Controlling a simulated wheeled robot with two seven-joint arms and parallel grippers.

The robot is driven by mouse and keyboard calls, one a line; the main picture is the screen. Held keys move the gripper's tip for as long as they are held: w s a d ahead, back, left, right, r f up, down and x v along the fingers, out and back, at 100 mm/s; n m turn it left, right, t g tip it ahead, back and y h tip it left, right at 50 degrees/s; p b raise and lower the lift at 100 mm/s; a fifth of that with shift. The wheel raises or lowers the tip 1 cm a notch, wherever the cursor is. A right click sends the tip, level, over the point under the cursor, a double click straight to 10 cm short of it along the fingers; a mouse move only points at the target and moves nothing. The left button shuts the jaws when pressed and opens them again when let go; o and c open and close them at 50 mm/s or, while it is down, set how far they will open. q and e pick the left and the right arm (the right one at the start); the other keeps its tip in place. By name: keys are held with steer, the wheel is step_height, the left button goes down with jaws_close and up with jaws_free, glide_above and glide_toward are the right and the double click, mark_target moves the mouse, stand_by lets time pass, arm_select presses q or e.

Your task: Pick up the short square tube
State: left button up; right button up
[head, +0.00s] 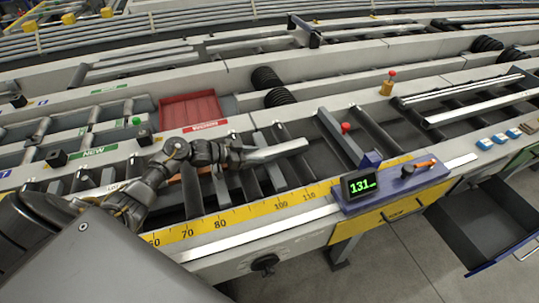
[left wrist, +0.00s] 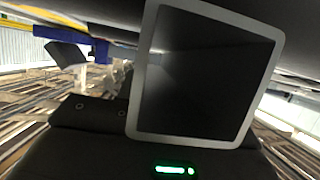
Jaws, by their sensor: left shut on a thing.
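The short square tube (head: 283,149) is a light grey bar in the head view, pointing right from my left gripper (head: 234,156). My left gripper is shut on its left end, over the runout table's rollers. In the left wrist view the square tube (left wrist: 137,100) shows its open end as a pale square rim around a dark hollow, very close to the camera. The fingers are hard to make out. I cannot tell how far the tube is above the rollers. My right gripper is not in view.
A yellow ruler strip (head: 203,226) runs along the table's front edge. A blue-purple stop unit with a green display (head: 362,185) stands right of the tube. A red tray (head: 190,109) lies behind. An open drawer (head: 478,225) juts out at lower right.

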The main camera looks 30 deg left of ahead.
arm_select(q)
steer(key=shift+c, duration=1.1)
steer(key=shift+r, duration=0.1)
steer(key=shift+r, duration=0.45)
step_height(320, 180, up, 3)
steer(key=shift+d+f+b, duration=0.15)
steer(key=shift+f+b, duration=0.05)
steer(key=shift+b, duration=0.3)
steer(key=s+d+r, duration=0.2)
steer(key=d+r, duration=0.7)
steer(key=d, duration=0.4)
steer(key=shift+s+d+r+b, duration=0.2)
steer(key=shift+s+r+b, duration=0.05)
steer(key=shift+s+b, duration=0.2)
